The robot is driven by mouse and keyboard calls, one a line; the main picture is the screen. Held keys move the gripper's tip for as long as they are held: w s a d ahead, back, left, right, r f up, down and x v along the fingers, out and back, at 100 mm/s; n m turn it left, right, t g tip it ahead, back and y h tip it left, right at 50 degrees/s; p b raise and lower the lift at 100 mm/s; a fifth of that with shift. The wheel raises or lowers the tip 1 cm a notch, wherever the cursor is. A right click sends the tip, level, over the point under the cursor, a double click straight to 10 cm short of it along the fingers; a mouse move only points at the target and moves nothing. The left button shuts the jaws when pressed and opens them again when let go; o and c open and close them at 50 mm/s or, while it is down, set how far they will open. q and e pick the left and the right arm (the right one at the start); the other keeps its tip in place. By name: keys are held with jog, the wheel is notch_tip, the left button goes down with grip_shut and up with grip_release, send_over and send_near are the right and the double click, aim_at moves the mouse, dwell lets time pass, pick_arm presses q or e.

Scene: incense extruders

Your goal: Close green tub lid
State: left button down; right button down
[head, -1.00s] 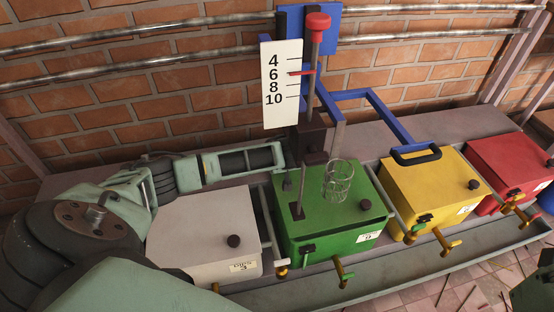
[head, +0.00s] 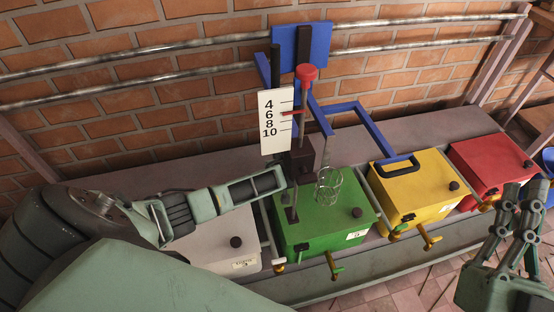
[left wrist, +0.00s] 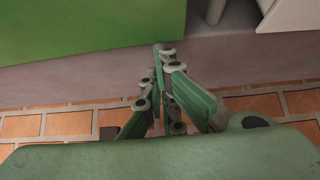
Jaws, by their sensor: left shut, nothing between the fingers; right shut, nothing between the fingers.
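The green tub (head: 325,240) stands between the white and yellow tubs, with its lid (head: 345,212) lying flat on top as far as I can see. A dark knob, a wire basket (head: 328,188) and a gauge post (head: 303,130) show at or above the lid. In the left wrist view the left gripper (left wrist: 160,50) is shut and empty, below the green tub's wall (left wrist: 90,28). My right gripper (head: 522,190) is shut and empty at the far right.
The white tub (head: 215,240) is left of the green one. The yellow tub (head: 415,195) and red tub (head: 490,165) are to the right. Brass taps project from the fronts. A blue frame (head: 365,120), pipes and a brick wall stand behind.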

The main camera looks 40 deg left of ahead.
pick_arm(q)
jog(key=shift+s+d+f, duration=0.2)
jog(key=shift+s+f, duration=0.1)
jog(key=v, duration=0.7)
jog(key=shift+w+r, duration=0.1)
jog(key=shift+r, duration=0.4)
